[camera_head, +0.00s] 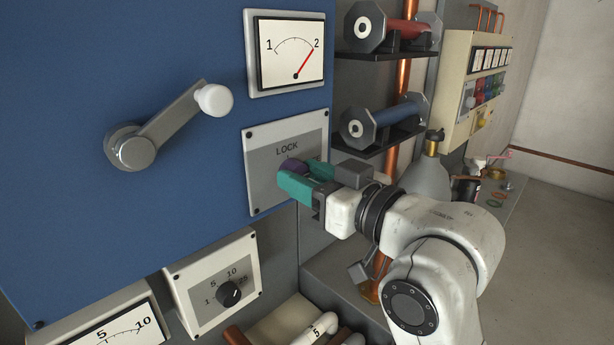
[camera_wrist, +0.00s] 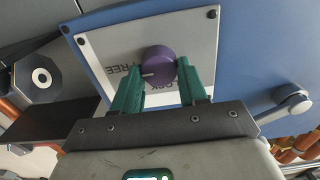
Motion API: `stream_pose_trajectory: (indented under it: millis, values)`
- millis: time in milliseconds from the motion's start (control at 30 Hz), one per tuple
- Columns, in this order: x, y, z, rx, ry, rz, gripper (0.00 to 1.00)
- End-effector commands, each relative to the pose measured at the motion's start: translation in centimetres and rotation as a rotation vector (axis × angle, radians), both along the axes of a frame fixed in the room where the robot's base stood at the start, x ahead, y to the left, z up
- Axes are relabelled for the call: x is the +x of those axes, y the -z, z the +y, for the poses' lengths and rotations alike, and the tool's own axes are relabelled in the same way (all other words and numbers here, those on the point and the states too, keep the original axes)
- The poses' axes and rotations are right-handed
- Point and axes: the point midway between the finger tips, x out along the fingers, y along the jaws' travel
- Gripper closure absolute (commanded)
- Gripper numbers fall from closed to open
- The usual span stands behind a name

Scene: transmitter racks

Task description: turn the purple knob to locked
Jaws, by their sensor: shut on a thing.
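The purple knob (camera_head: 291,165) sits on a grey-and-white plate (camera_head: 262,190) marked LOCK on a blue panel. In the wrist view, the knob (camera_wrist: 158,60) shows a white pointer line directed left, towards the word FREE. The word LOCK is partly covered by the knob and a finger. My gripper (camera_head: 300,180) has teal fingers, one on each side of the knob, shut on it. In the wrist view, my gripper (camera_wrist: 160,74) holds the knob between its fingertips.
A crank with a white handle (camera_head: 214,100) sticks out of the panel at left. A meter (camera_head: 290,52) is above the plate; a black dial (camera_head: 229,293) is below. Shelves with a red coil (camera_head: 402,32) and a blue coil (camera_head: 398,114) stand close on the right.

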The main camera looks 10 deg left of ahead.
Motion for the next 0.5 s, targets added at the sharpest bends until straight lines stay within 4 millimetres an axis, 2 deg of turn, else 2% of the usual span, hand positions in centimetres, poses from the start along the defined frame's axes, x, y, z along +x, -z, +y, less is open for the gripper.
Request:
stream_pose_trajectory:
  millis: [33,233,500]
  values:
    - [0.0,0.01,-0.01,0.0,0.0,0.0,0.69]
    - [0.0,0.01,-0.01,0.0,0.0,0.0,0.88]
    - [-0.01,0.13,-0.02,-0.017,0.0,-0.022,0.88]
